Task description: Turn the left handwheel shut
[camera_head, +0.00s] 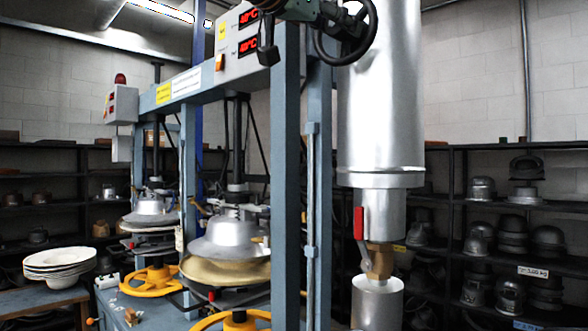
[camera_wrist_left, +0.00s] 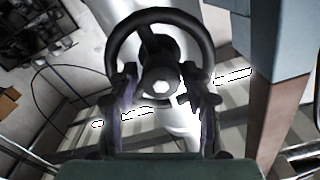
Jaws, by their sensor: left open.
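A black handwheel (camera_head: 347,56) shows at the top of the head view, in front of the large silver cylinder. In the left wrist view the handwheel (camera_wrist_left: 154,16) faces me, with a dark rim, spokes and a pale hub nut. My left gripper (camera_head: 333,14) is at the top edge of the head view, right at the wheel and partly cut off. In the left wrist view its open fingers (camera_wrist_left: 161,80) stand on either side of the hub, over the lower part of the wheel. Whether they touch it I cannot tell. My right gripper is not in view.
Blue-grey press posts (camera_head: 285,190) stand just left of the silver cylinder (camera_head: 381,95). A red-handled valve (camera_head: 359,220) hangs below it. Yellow handwheels (camera_head: 149,280) and metal hat moulds (camera_head: 228,238) are lower left.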

